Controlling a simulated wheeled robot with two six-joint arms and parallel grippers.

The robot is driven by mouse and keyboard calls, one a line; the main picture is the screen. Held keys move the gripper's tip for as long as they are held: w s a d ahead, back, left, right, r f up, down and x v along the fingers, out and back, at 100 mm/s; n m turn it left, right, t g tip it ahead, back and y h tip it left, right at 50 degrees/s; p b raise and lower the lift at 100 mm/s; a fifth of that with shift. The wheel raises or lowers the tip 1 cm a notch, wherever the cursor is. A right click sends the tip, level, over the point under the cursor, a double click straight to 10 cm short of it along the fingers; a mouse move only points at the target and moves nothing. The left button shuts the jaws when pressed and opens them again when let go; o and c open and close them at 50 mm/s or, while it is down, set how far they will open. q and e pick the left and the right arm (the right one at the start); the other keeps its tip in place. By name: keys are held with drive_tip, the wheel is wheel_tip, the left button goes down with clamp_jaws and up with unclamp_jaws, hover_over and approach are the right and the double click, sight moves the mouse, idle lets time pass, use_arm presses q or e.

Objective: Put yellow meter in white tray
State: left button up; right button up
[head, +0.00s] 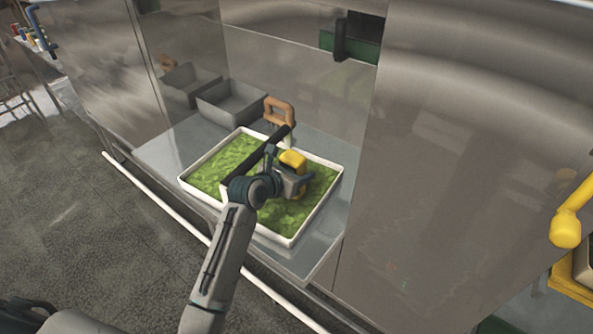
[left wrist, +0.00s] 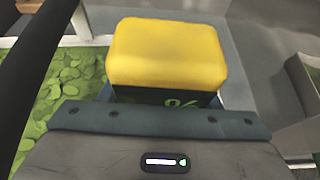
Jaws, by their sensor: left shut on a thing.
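The yellow meter (head: 293,160) is boxy, with a yellow top and a dark face. It shows large in the left wrist view (left wrist: 167,55), with a percent sign on the dark part. My left gripper (head: 290,178) is shut on it, over the right part of the white tray (head: 195,191). The tray has a white rim and is full of green leafy material. I cannot tell whether the meter touches the leaves. The gripper's fingertips are mostly hidden in the left wrist view. My right gripper is not in view.
A grey metal bin (head: 232,103) stands behind the tray. A wooden-handled tool (head: 279,110) stands at the tray's back edge, and a long dark bar crosses above the tray. Steel walls enclose the back and right. A white rail (head: 160,203) runs along the front.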

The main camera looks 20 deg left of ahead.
use_arm(q)
drive_tip(key=shift+s, duration=0.1)
drive_tip(key=shift+f, duration=0.1)
drive_tip(key=o, duration=1.1)
drive_tip(key=shift+f, duration=0.1)
drive_tip(key=shift+o, duration=0.2)
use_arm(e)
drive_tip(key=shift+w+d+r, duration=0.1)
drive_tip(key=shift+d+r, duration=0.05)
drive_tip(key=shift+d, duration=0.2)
